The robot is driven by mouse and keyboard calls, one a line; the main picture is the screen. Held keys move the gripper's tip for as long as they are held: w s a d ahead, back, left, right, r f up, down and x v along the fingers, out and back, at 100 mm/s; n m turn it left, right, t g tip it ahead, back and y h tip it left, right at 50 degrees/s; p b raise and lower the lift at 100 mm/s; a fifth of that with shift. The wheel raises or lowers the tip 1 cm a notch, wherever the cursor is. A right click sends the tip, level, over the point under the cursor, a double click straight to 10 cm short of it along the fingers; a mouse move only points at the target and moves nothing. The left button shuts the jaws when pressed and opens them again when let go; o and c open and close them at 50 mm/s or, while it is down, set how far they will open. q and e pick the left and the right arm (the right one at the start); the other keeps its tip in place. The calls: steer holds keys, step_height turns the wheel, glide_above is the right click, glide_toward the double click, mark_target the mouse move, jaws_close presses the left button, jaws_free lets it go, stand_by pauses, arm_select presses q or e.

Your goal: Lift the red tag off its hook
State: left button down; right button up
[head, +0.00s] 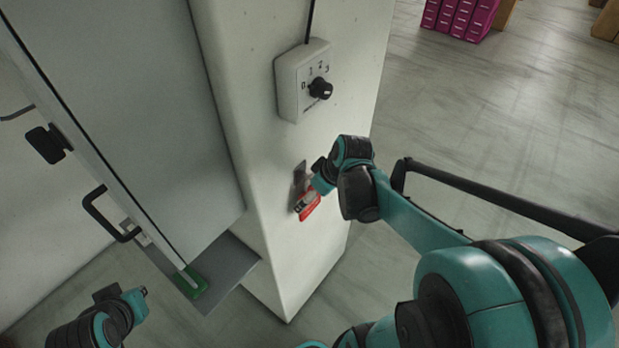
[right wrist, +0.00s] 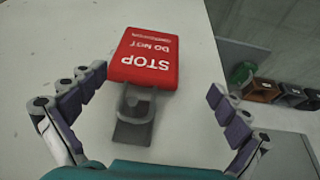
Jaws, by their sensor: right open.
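The red tag (head: 310,207), with white lettering reading STOP and DO NOT, hangs on the side of a white pillar. In the right wrist view the tag (right wrist: 146,57) appears upside down, beside a grey hook (right wrist: 133,125) on a dark plate. My right gripper (head: 318,178) is at the pillar by the tag. In the right wrist view its fingers (right wrist: 152,98) are spread wide, one on each side of the hook and tag, touching neither. My left gripper (head: 138,298) is low at the left, far from the tag; its fingers are too small to read.
A control box with a black knob (head: 320,88) is on the pillar (head: 285,240) above the tag. A grey panel (head: 120,80) with a black handle (head: 103,217) stands at the left. Pink boxes (head: 462,17) stand at the back. Open floor lies right of the pillar.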

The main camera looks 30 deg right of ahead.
steer(key=shift+w+d+r+p, duration=0.2)
steer(key=shift+d+r+p, duration=0.25)
steer(key=shift+r, duration=0.05)
steer(key=shift+w+d+r+p, duration=0.15)
steer(key=shift+d+r+p, duration=0.25)
steer(key=shift+r, duration=0.05)
steer(key=shift+w+d+f, duration=0.1)
steer(key=shift+d+f, duration=0.05)
glide_above(314, 204)
steer(key=a, duration=0.1)
steer(key=f, duration=0.7)
steer(key=shift+w, duration=0.25)
arm_select(q)
step_height(314, 204, up, 3)
steer(key=shift+d, duration=0.1)
arm_select(e)
steer(key=c, duration=1)
